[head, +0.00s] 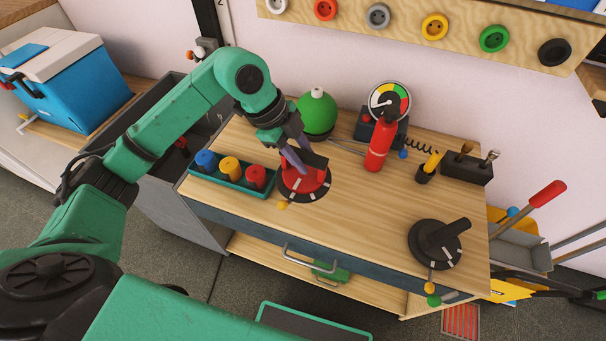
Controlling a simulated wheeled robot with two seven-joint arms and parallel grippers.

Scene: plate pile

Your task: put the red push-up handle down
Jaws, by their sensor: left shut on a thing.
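The red push-up handle (316,183) has a round red and black base with white marks and a dark grip on top. My left gripper (297,160) reaches down from the upper left and is shut on its grip. The base is over the left half of the wooden table (355,215); I cannot tell whether it touches the top. The gripper and wrist hide part of the handle. My right gripper is out of the picture.
A teal tray (226,182) with blue, yellow and red pegs is close on the left. A green ball (316,113), a gauge (389,101) and a red extinguisher-like bottle (380,143) stand behind. A black handle (435,242) sits at right; the table between is clear.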

